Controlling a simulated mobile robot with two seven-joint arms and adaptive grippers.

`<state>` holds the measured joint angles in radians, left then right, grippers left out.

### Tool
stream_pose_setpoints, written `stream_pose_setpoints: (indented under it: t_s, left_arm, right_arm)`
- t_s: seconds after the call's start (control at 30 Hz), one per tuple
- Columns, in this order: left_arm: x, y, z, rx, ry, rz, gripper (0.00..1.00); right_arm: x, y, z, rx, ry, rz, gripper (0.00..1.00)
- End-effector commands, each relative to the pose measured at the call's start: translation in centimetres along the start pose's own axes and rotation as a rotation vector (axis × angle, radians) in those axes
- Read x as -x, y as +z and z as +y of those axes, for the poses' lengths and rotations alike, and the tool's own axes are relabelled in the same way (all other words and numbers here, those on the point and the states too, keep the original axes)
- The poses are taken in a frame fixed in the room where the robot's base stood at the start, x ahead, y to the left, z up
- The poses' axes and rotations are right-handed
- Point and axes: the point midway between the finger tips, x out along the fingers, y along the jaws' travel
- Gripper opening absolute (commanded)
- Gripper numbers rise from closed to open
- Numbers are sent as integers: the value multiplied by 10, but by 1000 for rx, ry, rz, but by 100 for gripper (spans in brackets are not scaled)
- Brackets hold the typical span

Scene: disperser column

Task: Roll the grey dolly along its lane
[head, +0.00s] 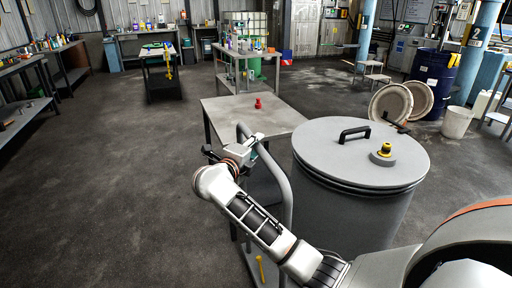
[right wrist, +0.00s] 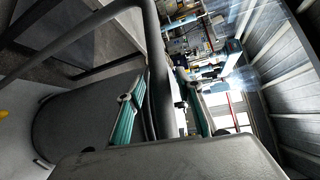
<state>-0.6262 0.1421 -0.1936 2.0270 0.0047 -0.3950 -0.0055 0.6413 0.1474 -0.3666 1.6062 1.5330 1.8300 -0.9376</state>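The grey dolly shows its bent tube handle (head: 283,180) and a low deck (head: 262,268) in the head view. The handle also shows in the right wrist view (right wrist: 155,50). A big grey lidded drum (head: 340,205) stands beside the handle; its underside is hidden, so I cannot tell what it rests on. My right gripper (head: 245,150) is at the upper part of the handle. In the right wrist view its teal-padded fingers (right wrist: 162,105) are apart on either side of the tube, with narrow gaps showing. My left gripper is not in view.
A grey table (head: 232,108) with a red object (head: 258,103) stands just beyond the handle. Open dark floor (head: 100,190) lies to the left. A blue drum (head: 432,80), round lids (head: 391,103) and a white bucket (head: 457,122) stand at the right back.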

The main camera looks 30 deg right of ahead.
Motion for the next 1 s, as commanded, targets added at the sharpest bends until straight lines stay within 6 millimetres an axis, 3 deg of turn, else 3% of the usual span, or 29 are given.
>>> stream_pose_setpoints:
  t_s: [0.37,0.4,0.53,0.83,1.0]
  left_arm:
    - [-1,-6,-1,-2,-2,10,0]
    - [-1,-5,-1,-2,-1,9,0]
    - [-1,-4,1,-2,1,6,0]
    - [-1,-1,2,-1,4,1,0]
    - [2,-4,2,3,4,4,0]
  right_arm:
    - [-9,0,-1,0,-1,-1,36]
    - [-9,0,-1,0,-1,-1,33]
    - [-9,0,0,0,-1,0,0]
    - [-11,-2,-1,1,-1,0,0]
    - [-24,-15,-6,0,-3,5,0]
